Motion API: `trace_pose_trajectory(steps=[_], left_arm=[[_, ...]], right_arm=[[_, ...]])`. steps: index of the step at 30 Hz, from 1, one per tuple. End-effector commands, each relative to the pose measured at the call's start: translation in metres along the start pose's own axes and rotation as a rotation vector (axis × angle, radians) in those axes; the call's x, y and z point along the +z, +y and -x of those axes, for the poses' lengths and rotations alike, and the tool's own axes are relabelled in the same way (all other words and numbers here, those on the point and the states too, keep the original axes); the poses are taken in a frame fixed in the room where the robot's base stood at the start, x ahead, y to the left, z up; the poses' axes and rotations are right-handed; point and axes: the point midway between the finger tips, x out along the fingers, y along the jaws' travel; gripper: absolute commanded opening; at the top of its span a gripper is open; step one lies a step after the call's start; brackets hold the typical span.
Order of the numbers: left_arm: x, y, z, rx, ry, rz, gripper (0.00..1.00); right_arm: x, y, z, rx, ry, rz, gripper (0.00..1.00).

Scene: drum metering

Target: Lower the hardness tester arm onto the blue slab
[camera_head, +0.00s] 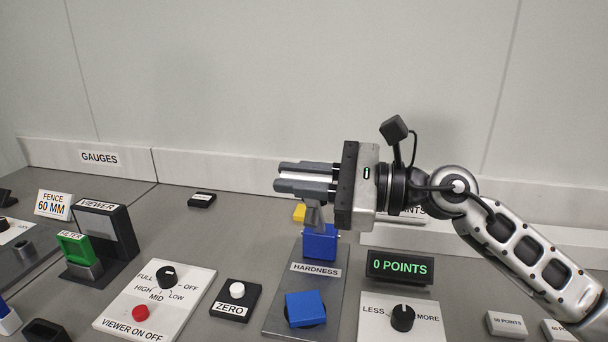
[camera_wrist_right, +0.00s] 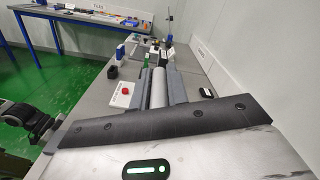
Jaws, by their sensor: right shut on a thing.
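The blue slab (camera_head: 305,308) lies on a dark round support at the front of the grey HARDNESS plate (camera_head: 274,316). The hardness tester has a blue block (camera_head: 321,243) at the back of that plate, and its grey arm (camera_head: 314,218) stands raised above the block, apart from the slab. My right gripper (camera_head: 300,180) is shut on the upper part of the arm, fingers pointing left. A pale round bar (camera_wrist_right: 158,86) shows between the fingers in the right wrist view. The fingers hide the arm's upper end.
The 0 POINTS display (camera_head: 400,268) and a LESS/MORE knob (camera_head: 403,318) stand right of the plate. The ZERO button (camera_head: 237,290) and a panel with a red button (camera_head: 140,313) are to its left.

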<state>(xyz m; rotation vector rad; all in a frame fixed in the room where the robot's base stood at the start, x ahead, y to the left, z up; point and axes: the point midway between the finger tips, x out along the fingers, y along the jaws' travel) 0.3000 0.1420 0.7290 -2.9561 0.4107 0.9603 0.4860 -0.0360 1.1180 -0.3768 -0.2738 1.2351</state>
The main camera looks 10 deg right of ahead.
Motion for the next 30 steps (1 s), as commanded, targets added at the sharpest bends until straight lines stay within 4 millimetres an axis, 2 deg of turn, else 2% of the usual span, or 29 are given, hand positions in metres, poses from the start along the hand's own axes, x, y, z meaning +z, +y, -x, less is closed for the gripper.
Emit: trace_pose_trajectory(steps=[1, 3, 12, 19, 30], left_arm=[[0.006, 0.001, -0.006, 0.006, 0.010, 0.010, 0.36], [0.006, 0.002, -0.007, 0.011, 0.021, 0.019, 0.36], [0.002, 0.006, -0.009, 0.023, 0.051, 0.059, 0.36], [0.004, 0.006, -0.009, 0.026, 0.051, 0.068, 0.36], [0.003, 0.006, -0.008, 0.026, 0.055, 0.069, 0.36]], right_arm=[[-0.009, 0.014, 0.000, 0.005, -0.001, 0.031, 0.00], [-0.011, 0.025, 0.000, 0.004, -0.001, 0.058, 0.00], [-0.022, 0.059, 0.000, 0.003, 0.001, 0.047, 0.00], [-0.026, 0.069, 0.000, 0.003, 0.002, 0.046, 0.00], [-0.028, 0.070, 0.000, 0.002, 0.005, 0.045, 0.00]])
